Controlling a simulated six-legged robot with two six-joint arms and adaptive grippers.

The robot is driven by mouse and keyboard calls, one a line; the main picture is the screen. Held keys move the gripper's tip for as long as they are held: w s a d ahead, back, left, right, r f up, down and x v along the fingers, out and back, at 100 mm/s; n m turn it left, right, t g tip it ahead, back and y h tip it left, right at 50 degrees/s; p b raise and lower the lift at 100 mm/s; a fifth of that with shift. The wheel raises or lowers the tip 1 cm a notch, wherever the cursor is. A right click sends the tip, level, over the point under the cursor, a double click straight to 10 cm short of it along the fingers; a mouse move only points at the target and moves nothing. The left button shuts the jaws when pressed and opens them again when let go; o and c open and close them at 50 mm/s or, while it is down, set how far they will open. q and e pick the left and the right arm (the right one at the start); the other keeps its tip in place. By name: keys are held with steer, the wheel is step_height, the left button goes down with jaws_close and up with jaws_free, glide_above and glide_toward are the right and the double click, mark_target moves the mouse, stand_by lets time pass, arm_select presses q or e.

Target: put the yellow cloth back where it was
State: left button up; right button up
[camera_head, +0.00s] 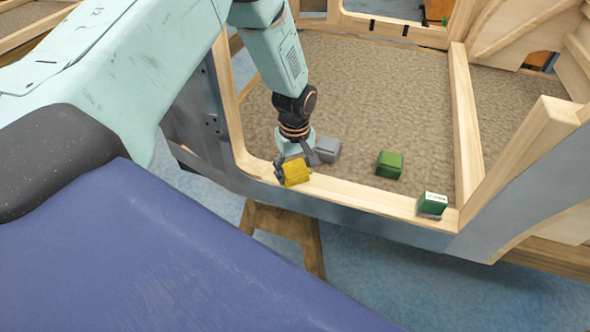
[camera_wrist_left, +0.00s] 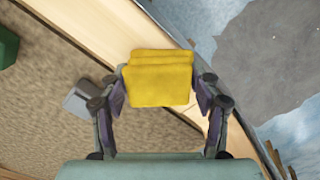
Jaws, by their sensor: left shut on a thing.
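The yellow cloth (camera_head: 296,172) is a folded block in the head view, at the near wooden rail of the frame. My left gripper (camera_head: 297,164) is shut on it from above. In the left wrist view the yellow cloth (camera_wrist_left: 158,80) sits between the two fingers of my left gripper (camera_wrist_left: 160,100), with the pale wooden rail (camera_wrist_left: 92,28) beneath or just behind it. I cannot tell whether the cloth touches the rail. My right gripper is not in view.
A green and white box (camera_head: 432,204) stands on the near rail to the right. A wooden trestle (camera_head: 283,224) stands below the rail. The carpet behind is clear.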

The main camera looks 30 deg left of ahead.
mark_target(295, 168)
arm_select(q)
steer(key=shift+w+a+f, duration=0.1)
steer(key=shift+w+f, duration=0.05)
steer(key=shift+w, duration=0.05)
steer(key=o, duration=1.2)
steer(key=shift+s+r, duration=0.2)
steer(key=shift+w+f, duration=0.1)
steer(key=shift+w, duration=0.05)
step_height(295, 168, up, 12)
steer(key=p, duration=0.1)
steer(key=shift+p, duration=0.3)
